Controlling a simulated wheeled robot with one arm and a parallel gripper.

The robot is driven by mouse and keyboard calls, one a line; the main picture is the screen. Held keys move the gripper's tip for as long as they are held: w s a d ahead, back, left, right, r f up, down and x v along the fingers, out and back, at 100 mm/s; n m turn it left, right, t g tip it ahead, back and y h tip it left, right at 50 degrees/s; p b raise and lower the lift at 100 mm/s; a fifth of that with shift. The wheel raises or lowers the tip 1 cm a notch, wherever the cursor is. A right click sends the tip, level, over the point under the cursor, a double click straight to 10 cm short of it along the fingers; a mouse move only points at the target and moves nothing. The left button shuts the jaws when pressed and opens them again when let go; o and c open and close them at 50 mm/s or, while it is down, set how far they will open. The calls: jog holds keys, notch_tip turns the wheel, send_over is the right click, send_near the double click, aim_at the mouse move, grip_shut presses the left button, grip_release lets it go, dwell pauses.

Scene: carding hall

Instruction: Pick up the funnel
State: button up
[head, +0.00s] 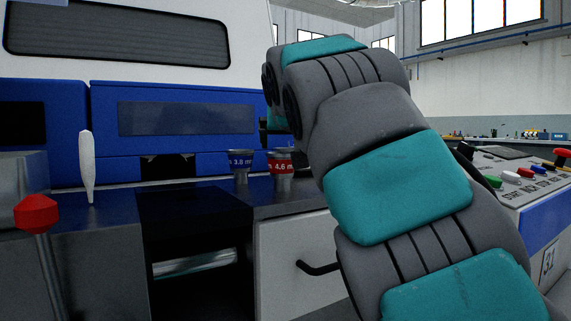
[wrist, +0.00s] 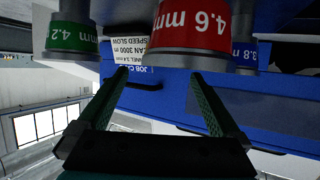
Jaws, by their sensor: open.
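Several cup-shaped grey funnels with coloured bands stand on the dark machine ledge. In the head view a blue-banded 3.8 mm funnel (head: 240,163) stands left of a red-banded 4.6 mm funnel (head: 281,168). The wrist view is upside down: the red funnel (wrist: 190,28) is at top centre, the blue one (wrist: 244,54) to its right, and a green-banded 4.2 mm funnel (wrist: 72,35) to its left. My gripper (wrist: 160,73) is open and empty, its fingers pointing toward the funnels. In the head view my arm hides the gripper and the green funnel.
A white job card (wrist: 143,47) on the blue machine front mentions a funnel size, too small to read surely. A white spindle-shaped piece (head: 87,167) and a red knob (head: 37,213) are at left. A control panel (head: 522,172) is at right. A dark opening (head: 195,225) interrupts the ledge.

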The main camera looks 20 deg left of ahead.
jog(key=shift+x, duration=1.35)
jog(key=shift+p+x, duration=0.4)
jog(key=shift+x, duration=0.9)
jog(key=shift+r, duration=0.2)
grip_shut()
